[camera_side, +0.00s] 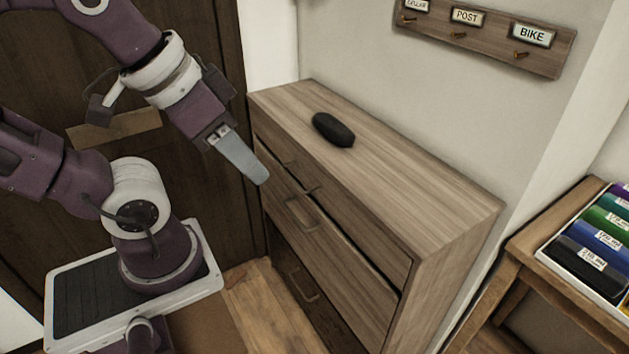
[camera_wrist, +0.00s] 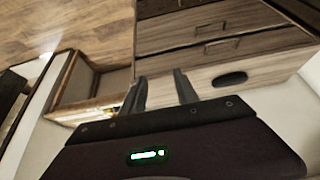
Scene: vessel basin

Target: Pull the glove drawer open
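A wooden chest of drawers (camera_side: 440,219) stands against the wall, with stacked drawer fronts and bar handles. No label shows which is the glove drawer. The middle drawer (camera_side: 345,262), with its handle (camera_side: 302,212), seems to stand slightly proud, with a dark gap along its top edge. The lower drawer's handle (camera_side: 303,287) is in shadow. My gripper (camera_side: 252,172) is above and in front of the chest's left end. In the wrist view, my gripper (camera_wrist: 159,80) has two fingers apart with nothing between them. Drawer handles (camera_wrist: 218,46) show beyond them.
A dark oval case (camera_side: 333,129) lies on the chest top. A hook rail (camera_side: 487,37) with labels hangs above. A wooden side table (camera_side: 519,262) with a tray of coloured items (camera_side: 597,243) stands at right. The floor (camera_side: 262,312) before the chest looks clear.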

